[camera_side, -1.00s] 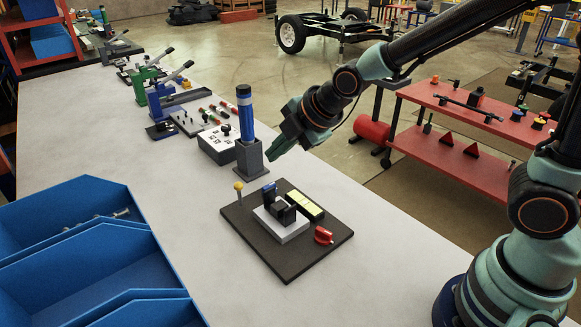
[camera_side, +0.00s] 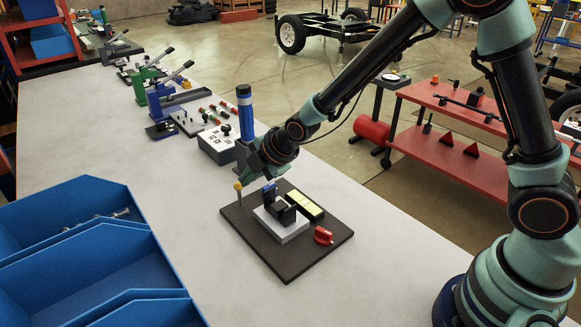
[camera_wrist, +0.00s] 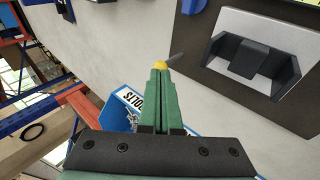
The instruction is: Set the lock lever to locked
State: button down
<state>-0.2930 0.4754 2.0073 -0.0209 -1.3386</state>
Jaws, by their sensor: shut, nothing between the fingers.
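A dark board (camera_side: 292,268) lies on the bench. At its far left corner stands a small lever with a yellow knob (camera_side: 238,187); it carries no readable lock marking. A red knob (camera_side: 323,236) sits at the board's near right. A white block with a black bracket (camera_side: 284,213) and a blue piece (camera_side: 269,187) is in the middle. My gripper (camera_side: 246,177) is shut and empty, low over the board's far left edge, beside the yellow knob. In the wrist view the yellow knob (camera_wrist: 161,65) shows right at my fingertips (camera_wrist: 160,74); I cannot tell whether they touch.
A blue and black column (camera_side: 245,118) stands behind the board, close to my gripper. A yellow-lit panel (camera_side: 305,205) is on the board's right. Blue bins (camera_side: 95,262) fill the left front. Bare bench lies left of the board (camera_side: 175,205).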

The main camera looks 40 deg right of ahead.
jog(key=shift+w+a+f, duration=0.1)
jog(key=shift+w+f, duration=0.2)
jog(key=shift+f, duration=0.05)
jog(key=shift+w+r+g, duration=0.15)
jog(key=shift+w+g, duration=0.35)
jog(key=shift+w, duration=0.6)
jog(key=shift+s, duration=0.15)
jog(key=shift+s, duration=0.65)
